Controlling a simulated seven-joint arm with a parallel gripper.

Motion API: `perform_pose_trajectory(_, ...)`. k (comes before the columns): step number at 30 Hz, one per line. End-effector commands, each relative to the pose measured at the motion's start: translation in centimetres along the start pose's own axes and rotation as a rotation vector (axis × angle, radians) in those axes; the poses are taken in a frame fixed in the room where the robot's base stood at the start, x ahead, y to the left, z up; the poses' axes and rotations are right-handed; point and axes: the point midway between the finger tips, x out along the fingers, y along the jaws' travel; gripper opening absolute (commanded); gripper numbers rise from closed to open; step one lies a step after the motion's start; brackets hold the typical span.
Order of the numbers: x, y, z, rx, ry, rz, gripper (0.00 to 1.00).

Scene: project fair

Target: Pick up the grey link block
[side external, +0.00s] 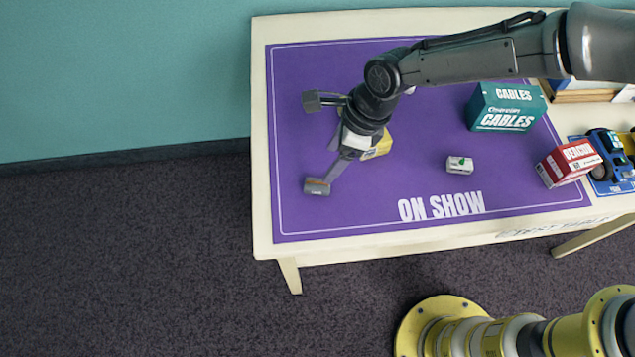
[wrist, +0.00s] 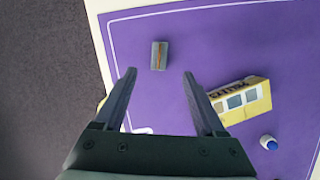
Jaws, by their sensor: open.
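The grey link block (side external: 317,187) is a small grey box with an orange stripe. It lies on the purple mat near the mat's left side. In the wrist view, the block (wrist: 159,56) shows upright in the picture, just past the fingertips and centred between them. My gripper (side external: 333,163) is open and slants down toward the block from the upper right. In the wrist view, my gripper (wrist: 159,73) has both fingers spread with nothing between them. I cannot tell the exact height of the fingertips above the mat.
A yellow bus-like box (wrist: 243,100) lies right of the fingers, with a blue-and-white item (wrist: 269,142) beyond. A small white block (side external: 460,165), teal cables box (side external: 505,108) and red box (side external: 567,162) stand to the right.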

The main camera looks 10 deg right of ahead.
Motion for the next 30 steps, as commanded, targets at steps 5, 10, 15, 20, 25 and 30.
perform_pose_trajectory(5,3.4,0.0,-0.1,-0.001,0.002,0.0,0.72)
perform_pose_trajectory(10,4.9,-0.1,0.0,-0.001,-0.001,-0.001,0.72)
perform_pose_trajectory(15,6.1,0.0,-0.3,0.0,0.001,0.0,0.72)
perform_pose_trajectory(20,8.4,0.2,-0.7,0.0,0.002,0.0,0.72)
perform_pose_trajectory(25,10.1,0.1,-0.6,-0.001,-0.001,-0.001,0.72)
perform_pose_trajectory(30,10.3,0.1,-0.6,-0.001,-0.002,-0.002,0.72)
